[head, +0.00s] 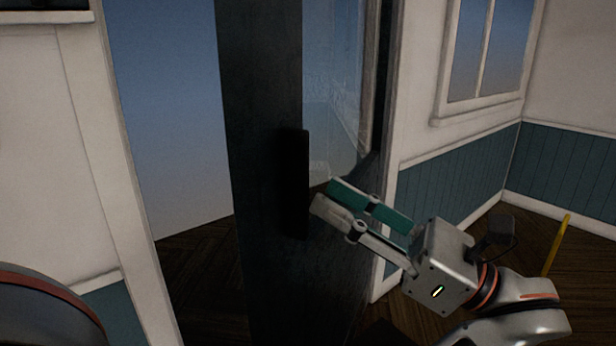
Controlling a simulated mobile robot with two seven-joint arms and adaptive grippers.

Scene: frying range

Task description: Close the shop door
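The shop door (262,80) is a tall dark frame with a glass pane (335,75). It stands open at an angle, with a clear gap between its left edge and the left door jamb (116,130). A black upright handle (294,185) is on its face. Whether the tips touch the door is unclear. My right gripper is not in view.
The open doorway (172,110) shows blue sky and dark floor beyond. White walls with teal lower panels stand either side, with a window (488,50) at upper right. A thin yellow pole (556,246) stands at the right over dark wooden floor.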

